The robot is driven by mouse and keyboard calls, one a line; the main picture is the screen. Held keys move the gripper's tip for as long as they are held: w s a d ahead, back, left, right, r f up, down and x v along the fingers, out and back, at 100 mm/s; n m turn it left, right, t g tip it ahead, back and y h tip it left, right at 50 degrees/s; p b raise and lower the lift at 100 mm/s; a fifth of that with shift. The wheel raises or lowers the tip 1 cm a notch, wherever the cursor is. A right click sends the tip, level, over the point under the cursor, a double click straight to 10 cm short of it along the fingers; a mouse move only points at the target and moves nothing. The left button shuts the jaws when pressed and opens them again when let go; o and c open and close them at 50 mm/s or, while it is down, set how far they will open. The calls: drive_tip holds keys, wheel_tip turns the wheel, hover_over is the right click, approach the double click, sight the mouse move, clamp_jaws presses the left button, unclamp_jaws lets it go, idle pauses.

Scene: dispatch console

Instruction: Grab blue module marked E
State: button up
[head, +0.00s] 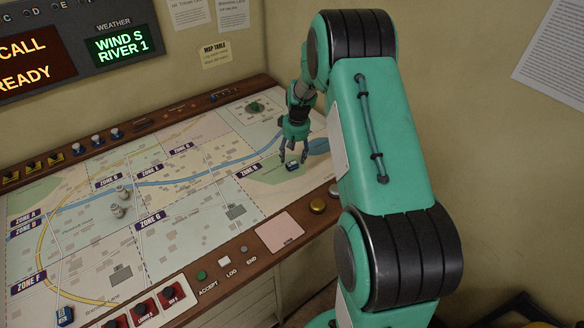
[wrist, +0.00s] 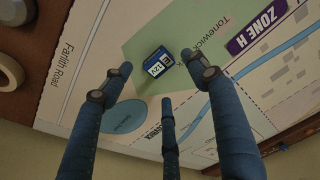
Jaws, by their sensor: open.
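A small blue module (wrist: 158,63) with a white label lies on the green patch of the map; the label seems to read E with a number below it. In the head view the blue module (head: 292,167) is near the map's right side, just below my fingers. My gripper (head: 293,154) is open and points down over it. In the wrist view my gripper (wrist: 160,77) has its blue fingers spread, with the module showing between and beyond the tips. No finger visibly touches it, and its lower sides are hard to see.
Another blue module (head: 65,315) sits at the map's front left corner. Red modules (head: 143,308) line the front rail, yellow ones (head: 32,168) and blue ones (head: 97,139) the back rail. Grey figures (head: 119,205) stand mid-map; a green piece (head: 254,106) stands at the back right.

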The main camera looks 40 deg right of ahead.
sight(292, 164)
drive_tip(key=shift+f, duration=0.15)
drive_tip(key=shift+w+d+f+b, duration=0.1)
drive_tip(key=shift+w+f+b, duration=0.1)
drive_tip(key=shift+f, duration=0.6)
drive_tip(key=shift+w+a+f+b, duration=0.1)
drive_tip(key=shift+f+b, duration=0.15)
drive_tip(key=shift+f, duration=0.6)
drive_tip(key=shift+w+d+f+b, duration=0.1)
drive_tip(key=shift+f+b, duration=0.1)
drive_tip(key=shift+f, duration=0.6)
drive_tip(key=c, duration=1.4)
